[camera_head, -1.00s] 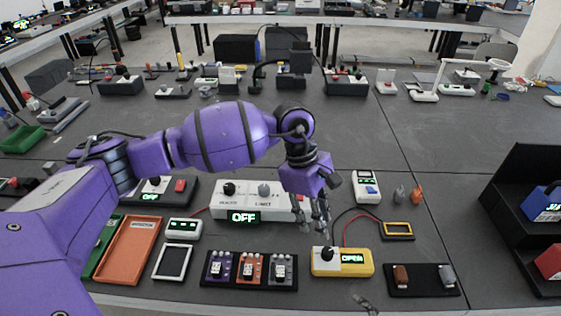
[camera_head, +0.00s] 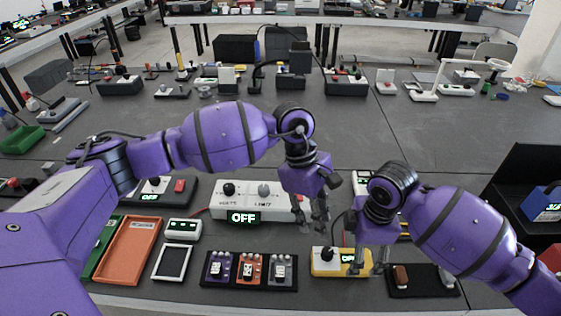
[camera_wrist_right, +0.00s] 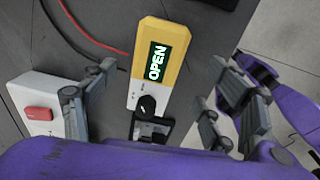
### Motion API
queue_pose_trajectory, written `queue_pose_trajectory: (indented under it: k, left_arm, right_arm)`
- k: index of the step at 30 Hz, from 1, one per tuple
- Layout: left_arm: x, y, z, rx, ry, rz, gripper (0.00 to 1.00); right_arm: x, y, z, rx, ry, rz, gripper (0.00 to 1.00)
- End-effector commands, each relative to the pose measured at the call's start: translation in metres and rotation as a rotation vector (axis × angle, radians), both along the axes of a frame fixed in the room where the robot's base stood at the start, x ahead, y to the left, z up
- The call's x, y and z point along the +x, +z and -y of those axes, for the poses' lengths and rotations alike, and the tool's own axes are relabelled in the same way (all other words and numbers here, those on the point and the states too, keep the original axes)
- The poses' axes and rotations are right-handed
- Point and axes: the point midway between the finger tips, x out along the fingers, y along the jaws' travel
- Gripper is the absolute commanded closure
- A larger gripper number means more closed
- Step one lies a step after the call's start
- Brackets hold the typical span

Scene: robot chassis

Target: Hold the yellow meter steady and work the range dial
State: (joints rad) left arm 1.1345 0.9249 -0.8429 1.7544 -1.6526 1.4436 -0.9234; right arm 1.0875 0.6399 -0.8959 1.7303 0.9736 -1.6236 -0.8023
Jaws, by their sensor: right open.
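The yellow meter (camera_head: 326,268) lies near the front of the bench. In the head view my right gripper partly covers its right end. My right gripper (camera_head: 369,268) is open above the meter's right part. Its fingers stand to either side of the meter in the wrist view, apart from it. My left gripper (camera_head: 321,226) points down just behind and above the dial end; its fingers look apart, with nothing between them.
A white supply box (camera_head: 236,201) reading OFF stands behind and left of the meter. A black pad (camera_head: 428,292) with two small parts lies to the right. Red and black leads (camera_wrist_right: 85,30) run beside the meter.

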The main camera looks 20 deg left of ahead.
Motion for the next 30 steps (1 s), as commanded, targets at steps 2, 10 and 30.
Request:
queue_pose_trajectory:
  k: [2, 10, 30]
  left_arm:
    - [0.001, 0.001, 0.001, -0.001, -0.001, 0.002, 0.69]
    - [0.001, 0.001, 0.001, -0.001, -0.001, 0.002, 0.69]
    - [0.001, 0.001, 0.001, -0.001, -0.001, 0.002, 0.69]
  right_arm:
    - [0.008, 0.007, 0.005, -0.03, -0.014, -0.023, 0.22]
    - [0.011, -0.001, 0.009, -0.053, -0.032, -0.054, 0.22]
    - [0.012, -0.065, 0.009, -0.051, -0.03, -0.047, 0.22]
